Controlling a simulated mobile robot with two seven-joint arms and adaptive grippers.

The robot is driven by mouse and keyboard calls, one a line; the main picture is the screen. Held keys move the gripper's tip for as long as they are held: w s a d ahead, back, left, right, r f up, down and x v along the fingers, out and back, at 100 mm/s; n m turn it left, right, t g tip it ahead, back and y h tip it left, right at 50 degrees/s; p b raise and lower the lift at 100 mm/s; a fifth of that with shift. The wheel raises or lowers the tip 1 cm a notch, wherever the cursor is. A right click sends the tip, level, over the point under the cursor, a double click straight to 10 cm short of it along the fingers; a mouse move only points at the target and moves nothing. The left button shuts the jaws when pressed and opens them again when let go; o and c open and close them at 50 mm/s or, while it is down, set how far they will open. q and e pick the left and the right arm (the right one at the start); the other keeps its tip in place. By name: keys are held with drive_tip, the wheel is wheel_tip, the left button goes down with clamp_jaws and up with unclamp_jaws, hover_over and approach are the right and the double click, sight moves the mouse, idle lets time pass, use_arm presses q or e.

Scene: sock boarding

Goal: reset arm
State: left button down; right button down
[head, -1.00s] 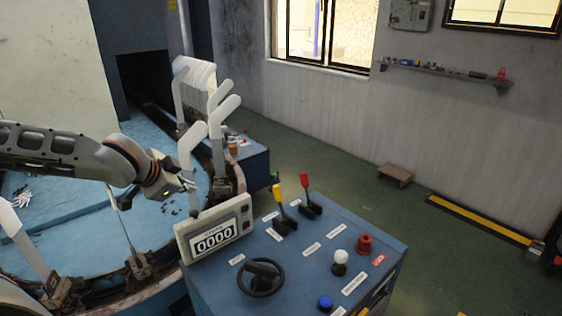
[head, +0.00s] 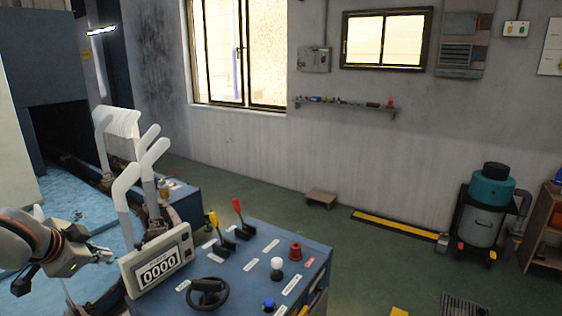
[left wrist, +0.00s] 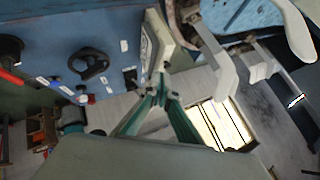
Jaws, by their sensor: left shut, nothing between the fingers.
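My left gripper (head: 106,256) is at the lower left of the head view, just left of the counter display reading 0000 (head: 160,270). It is shut and empty. In the left wrist view my left gripper (left wrist: 160,72) shows its green fingers together, close to the back of the display box (left wrist: 154,40). I cannot tell whether they touch. My right gripper is in neither view.
A blue control console (head: 240,275) carries a black handwheel (head: 207,295), a yellow lever (head: 214,220), a red lever (head: 238,207) and several knobs. White sock boards (head: 122,185) stand behind the display. A green-topped vacuum (head: 490,200) stands at right.

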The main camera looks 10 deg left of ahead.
use_arm(q)
drive_tip(key=s+d+f+n+h, duration=0.15)
drive_tip(key=s+f, duration=0.35)
drive_tip(key=f, duration=0.8)
drive_tip(key=s+d+f+h, duration=0.1)
drive_tip(key=s+d+f, duration=0.3)
drive_tip(key=f, duration=0.9)
drive_tip(key=s+d+f, duration=0.3)
drive_tip(key=d, duration=0.4)
drive_tip(key=s+d+f+n+t+h, duration=0.1)
drive_tip(key=s+d+f, duration=0.3)
drive_tip(key=d, duration=0.3)
drive_tip(key=s+d+f, duration=0.3)
drive_tip(key=d, duration=0.4)
drive_tip(key=shift+s+d+f+t, duration=0.15)
drive_tip(key=shift+d+f+t, duration=0.15)
drive_tip(key=shift+d+f, duration=0.1)
drive_tip(key=shift+n+h, duration=0.25)
